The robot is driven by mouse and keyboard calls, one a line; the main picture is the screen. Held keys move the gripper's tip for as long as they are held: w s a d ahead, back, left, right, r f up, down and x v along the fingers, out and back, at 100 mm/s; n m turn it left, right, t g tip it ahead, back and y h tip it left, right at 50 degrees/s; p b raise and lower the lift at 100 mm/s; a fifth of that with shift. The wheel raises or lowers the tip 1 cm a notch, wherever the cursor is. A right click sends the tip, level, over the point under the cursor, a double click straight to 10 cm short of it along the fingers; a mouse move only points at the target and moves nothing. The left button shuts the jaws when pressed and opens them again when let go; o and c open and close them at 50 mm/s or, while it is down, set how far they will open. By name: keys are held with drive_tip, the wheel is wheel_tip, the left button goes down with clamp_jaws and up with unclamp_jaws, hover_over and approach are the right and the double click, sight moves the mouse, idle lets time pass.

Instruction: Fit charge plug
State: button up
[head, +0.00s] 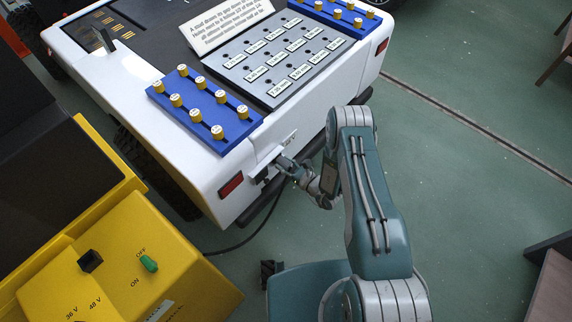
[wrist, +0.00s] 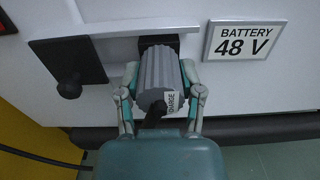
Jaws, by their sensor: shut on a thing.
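The charge plug (wrist: 158,72) is a grey ribbed cylinder with a CHARGE label and a black cable end facing me. My gripper (wrist: 160,78) is shut around it, one finger on each side. The plug's far end meets a black socket (wrist: 174,42) in the cart's white panel. How deep it sits is hidden behind the plug's body. In the head view my gripper (head: 287,166) is at the end panel of the white cart (head: 190,150), and the plug is mostly hidden there.
A black plate with a knob (wrist: 70,72) is left of the socket; a BATTERY 48 V label (wrist: 245,39) is right. A yellow charger box (head: 120,285) with a black selector (head: 90,261) and green switch (head: 148,263) stands left. A black cable (head: 240,243) hangs near the floor.

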drive_tip(key=shift+w+a, duration=0.2)
drive_tip(key=o, duration=1.2)
drive_tip(key=shift+d, duration=0.1)
drive_tip(key=v, duration=1.2)
